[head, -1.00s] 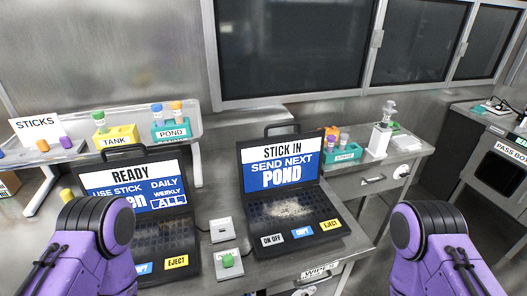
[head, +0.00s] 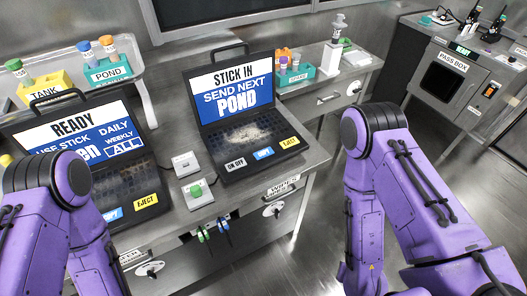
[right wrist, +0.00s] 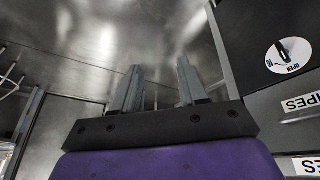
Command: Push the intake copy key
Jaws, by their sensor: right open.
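Two open black laptops stand on the steel bench. The right laptop (head: 272,160) shows "STICK IN, SEND NEXT POND" and has a white on/off key (head: 236,165), a blue key (head: 263,153) and a yellow eject key (head: 290,142) along its front edge. The left laptop (head: 80,122) shows "READY" and has a blue key (head: 112,214) and a yellow eject key (head: 146,201). No label naming either laptop as intake is readable. My right gripper (right wrist: 155,88) is open and empty in the right wrist view, away from the keys. My left gripper is out of view.
A white device with a green top (head: 197,190) sits between the laptops. A yellow TANK rack (head: 45,90) and teal POND rack (head: 108,70) stand at the back left. Another teal rack (head: 297,74) and a dispenser (head: 334,50) stand behind right. A pass box (head: 450,75) is at far right.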

